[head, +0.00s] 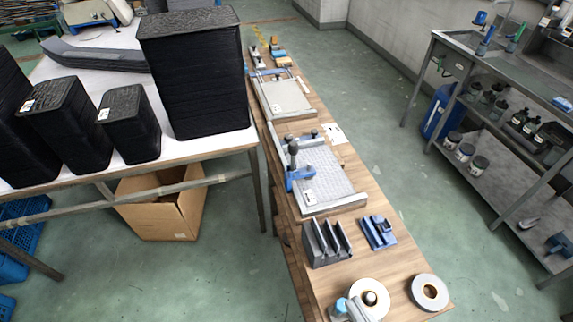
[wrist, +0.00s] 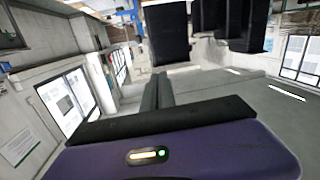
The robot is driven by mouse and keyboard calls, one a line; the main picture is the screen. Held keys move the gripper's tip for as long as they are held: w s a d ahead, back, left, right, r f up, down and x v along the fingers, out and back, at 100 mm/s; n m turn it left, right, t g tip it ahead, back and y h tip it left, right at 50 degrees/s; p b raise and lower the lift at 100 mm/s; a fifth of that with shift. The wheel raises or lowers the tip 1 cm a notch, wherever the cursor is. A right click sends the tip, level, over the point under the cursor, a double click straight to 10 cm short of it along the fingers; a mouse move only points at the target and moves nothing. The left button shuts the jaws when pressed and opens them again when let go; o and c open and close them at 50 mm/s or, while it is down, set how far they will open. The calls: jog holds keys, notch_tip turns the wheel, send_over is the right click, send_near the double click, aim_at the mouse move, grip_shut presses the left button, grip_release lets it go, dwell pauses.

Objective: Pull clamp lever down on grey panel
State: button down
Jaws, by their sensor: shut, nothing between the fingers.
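A grey panel (head: 325,180) lies in a metal-edged frame on the wooden bench. A blue clamp (head: 300,178) sits at its left edge, with a dark, round-ended lever (head: 292,152) standing up from it. A second pale grey panel (head: 287,98) lies farther back, with blue parts at its far end. My gripper (wrist: 157,76) shows in the wrist view, its grey fingers together and empty beyond the purple housing. The clamp is not recognisable in that view, and I cannot make out the gripper in the head view.
Black stacks (head: 197,75) stand on the white table (head: 215,145) at left; dark stacks (wrist: 166,35) also show in the wrist view. A grey slotted holder (head: 326,243), blue block (head: 378,232) and tape roll (head: 429,292) occupy the near bench.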

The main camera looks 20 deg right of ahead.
jog(key=w+a+f+n+b, duration=0.35)
jog(key=w+a+n, duration=0.2)
jog(key=w, duration=0.55)
jog(key=w+a+f+n+b, duration=0.2)
jog(key=w+a+f+n, duration=0.4)
jog(key=w, duration=0.6)
jog(key=w+r+t+h+b, duration=0.1)
jog(key=w+r+h, duration=0.2)
jog(key=w, duration=0.3)
jog(key=d+h, duration=0.1)
jog(key=d+n+h, duration=0.1)
jog(key=d+h, duration=0.2)
jog(key=h, duration=0.1)
jog(key=shift+w+d+f+g, duration=0.15)
jog(key=shift+w+d+g, duration=0.15)
jog(key=shift+d, duration=0.1)
jog(key=p, duration=0.2)
send_near(293, 159)
jog(key=w+a+r, duration=0.4)
jog(key=shift+w+d+f+p, duration=0.15)
jog(key=shift+w+d, duration=0.3)
jog(key=shift+d, duration=0.25)
jog(key=shift+w+d+f+p, duration=0.1)
jog(key=shift+w+d, duration=0.3)
jog(key=shift+d, duration=0.25)
jog(key=shift+w+d+f+p, duration=0.15)
jog(key=shift+w+d, duration=0.3)
jog(key=shift+d, duration=0.25)
